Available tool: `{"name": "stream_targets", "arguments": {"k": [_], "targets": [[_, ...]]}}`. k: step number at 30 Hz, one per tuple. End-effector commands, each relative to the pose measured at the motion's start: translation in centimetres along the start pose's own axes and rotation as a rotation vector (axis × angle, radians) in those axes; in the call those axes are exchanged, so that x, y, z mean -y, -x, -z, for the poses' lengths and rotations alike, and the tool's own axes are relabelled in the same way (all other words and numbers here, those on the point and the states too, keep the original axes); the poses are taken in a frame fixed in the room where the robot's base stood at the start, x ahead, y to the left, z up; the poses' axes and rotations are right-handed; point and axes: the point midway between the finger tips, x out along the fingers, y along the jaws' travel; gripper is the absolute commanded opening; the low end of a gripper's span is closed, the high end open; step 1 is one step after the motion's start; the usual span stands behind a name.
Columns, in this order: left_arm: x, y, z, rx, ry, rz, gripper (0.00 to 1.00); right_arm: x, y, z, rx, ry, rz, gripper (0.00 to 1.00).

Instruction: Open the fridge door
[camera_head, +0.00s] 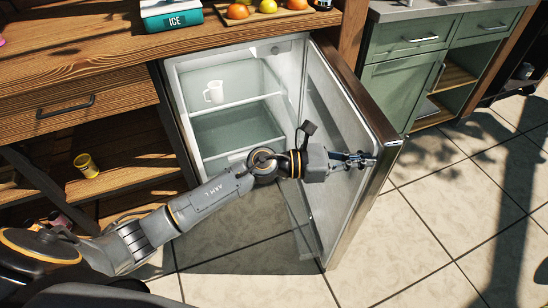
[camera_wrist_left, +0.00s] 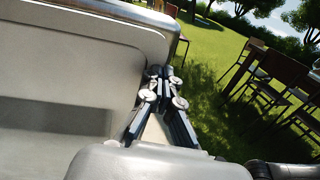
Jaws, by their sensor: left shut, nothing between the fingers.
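The small fridge (camera_head: 176,98) under the wooden counter stands open. Its door (camera_head: 345,105) is swung out wide to the right, with the inner side facing the fridge's opening. My left arm reaches across the front of the opening. My left gripper (camera_head: 366,160) is shut and empty, at the inner side of the door near its free edge. In the left wrist view the closed fingers (camera_wrist_left: 166,78) are beside the pale inner panel of the door (camera_wrist_left: 70,75); whether they touch it I cannot tell. My right gripper is not in view.
A white mug (camera_head: 214,92) stands on a shelf inside the fridge. A teal ice box (camera_head: 170,14) and a fruit tray (camera_head: 290,16) are on the counter. A yellow cup (camera_head: 87,165) is on the lower left shelf. Green cabinets (camera_head: 400,85) stand right. The tiled floor (camera_head: 440,230) is clear.

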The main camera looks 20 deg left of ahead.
Motion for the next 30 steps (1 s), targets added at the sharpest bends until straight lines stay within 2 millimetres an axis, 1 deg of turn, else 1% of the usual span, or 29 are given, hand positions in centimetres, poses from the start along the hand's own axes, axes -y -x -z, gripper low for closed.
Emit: {"name": "stream_targets", "arguments": {"k": [1,3,6,10,14,21,30], "targets": [[-0.1,-1.5,-0.1,0.002,0.0,0.0,0.0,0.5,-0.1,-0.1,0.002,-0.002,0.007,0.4],[-0.2,-3.0,-0.1,0.002,0.0,0.001,0.0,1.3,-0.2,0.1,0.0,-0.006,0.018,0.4],[-0.3,-4.7,0.0,0.001,-0.001,0.001,0.0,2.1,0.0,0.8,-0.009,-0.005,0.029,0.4],[-0.5,-6.0,0.1,0.0,0.0,0.0,0.0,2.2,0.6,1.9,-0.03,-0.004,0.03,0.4],[-0.6,-6.5,0.1,0.0,0.0,0.0,0.0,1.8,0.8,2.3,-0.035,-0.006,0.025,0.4],[-0.6,-6.6,0.1,-0.001,0.001,0.0,0.0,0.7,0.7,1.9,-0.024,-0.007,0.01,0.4],[-0.9,-6.3,0.2,-0.001,0.0,0.0,0.0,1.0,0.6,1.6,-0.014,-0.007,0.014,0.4]]}}
